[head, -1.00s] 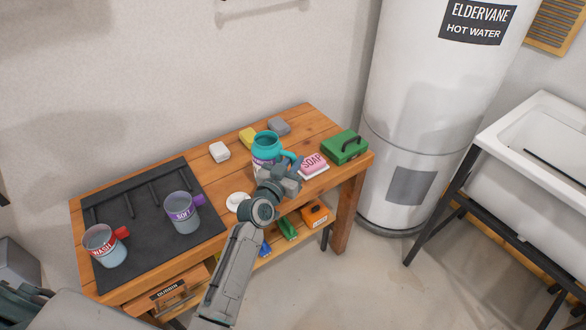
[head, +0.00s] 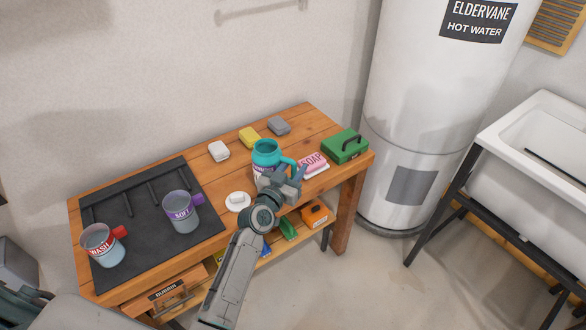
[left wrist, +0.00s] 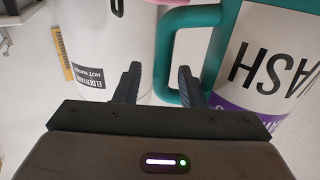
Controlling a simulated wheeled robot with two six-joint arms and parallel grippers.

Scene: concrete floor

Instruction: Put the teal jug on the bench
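The teal jug (head: 266,147) is upright at the right part of the wooden bench (head: 300,118). Its base is hidden behind my left gripper, so its contact with the bench top cannot be seen. My left gripper (head: 287,171) is at the near right side of the jug, by its handle. In the left wrist view the fingers (left wrist: 158,76) are apart, and the jug (left wrist: 272,65), with a white and purple label, is at the right. Its teal handle shows behind the right finger; whether they touch cannot be told. My right gripper is not in view.
A pink soap box (head: 314,164) and a green case (head: 345,146) stand right of the jug. A yellow block (head: 249,138), grey block (head: 279,126) and white block (head: 219,151) lie behind. A white dish (head: 237,201) and two mugs (head: 183,212) are left.

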